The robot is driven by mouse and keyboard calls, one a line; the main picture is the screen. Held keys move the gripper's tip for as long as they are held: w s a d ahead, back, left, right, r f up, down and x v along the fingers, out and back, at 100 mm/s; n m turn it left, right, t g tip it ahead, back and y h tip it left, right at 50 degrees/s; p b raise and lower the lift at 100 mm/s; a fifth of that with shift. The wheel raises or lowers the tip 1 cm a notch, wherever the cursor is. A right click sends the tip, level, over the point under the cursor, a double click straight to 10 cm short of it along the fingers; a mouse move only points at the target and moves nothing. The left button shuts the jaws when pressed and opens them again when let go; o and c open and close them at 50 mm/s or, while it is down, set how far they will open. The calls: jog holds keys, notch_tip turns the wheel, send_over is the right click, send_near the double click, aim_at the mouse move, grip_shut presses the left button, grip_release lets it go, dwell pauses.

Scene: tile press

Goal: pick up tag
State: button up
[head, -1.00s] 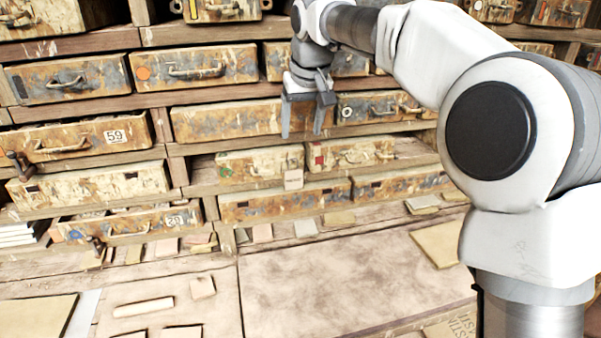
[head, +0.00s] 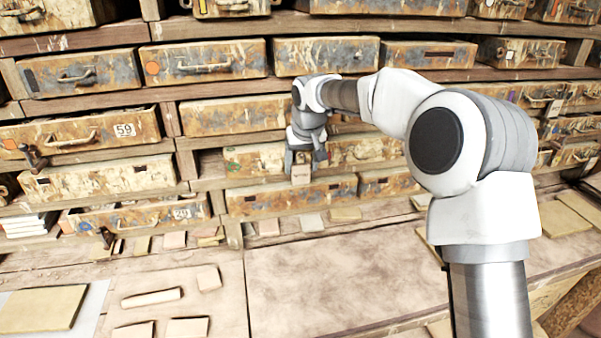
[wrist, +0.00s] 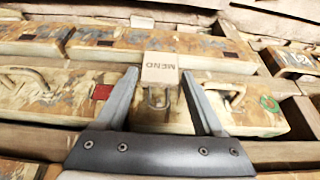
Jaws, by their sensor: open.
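In the head view the tag (head: 301,174) shows just below my gripper (head: 304,160). My gripper (wrist: 159,74) is open, with one finger on each side of the tag in the wrist view. I see a gap beside the tag at each finger, and cannot tell how deep the tag lies between them.
Rusty, paint-worn drawers fill the wooden rack around my gripper, some with handles standing out, such as one marked 59 (head: 82,133). Below lies a worktop (head: 345,275) with several loose flat tiles (head: 152,297). Its middle is clear.

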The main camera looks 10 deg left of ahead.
jog(key=shift+x, duration=1.05)
jog(key=c, duration=1)
jog(key=s+d+b, duration=0.1)
jog(key=s+d, duration=0.1)
jog(key=s, duration=0.3)
jog(key=s+d+r+b, duration=0.1)
jog(key=s+d, duration=0.2)
jog(key=s, duration=0.2)
jog(key=s+d+b, duration=0.2)
jog(key=s+d, duration=0.1)
jog(key=s, duration=0.3)
jog(key=shift+s+r, duration=0.1)
jog(key=shift+r, duration=0.15)
